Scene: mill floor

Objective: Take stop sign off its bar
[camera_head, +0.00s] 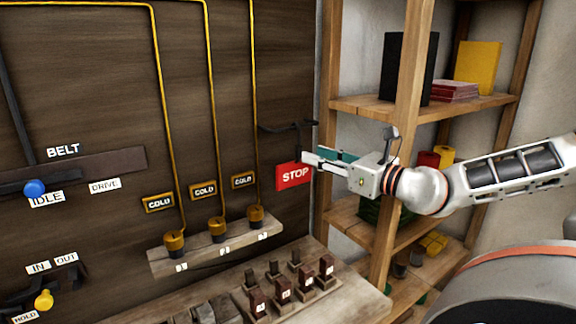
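The red stop sign (294,176), with white letters, hangs below a dark bar (286,127) on the wood-panelled wall. A dark strip runs down from the bar toward the sign. My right gripper (312,156) comes in from the right, with its fingertips at the sign's upper right corner. A pale finger is in front and a teal pad shows behind it, with a gap between them, so it looks open. I cannot tell whether the fingers touch the sign. My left gripper is not in view.
A wooden shelf unit (406,110) with boxes stands right of the sign, behind my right arm. Below is a wooden bench (350,304) with several dark blocks. Yellow pipes (212,90) run down to a ledge (200,258). A blue knob (34,188) is at far left.

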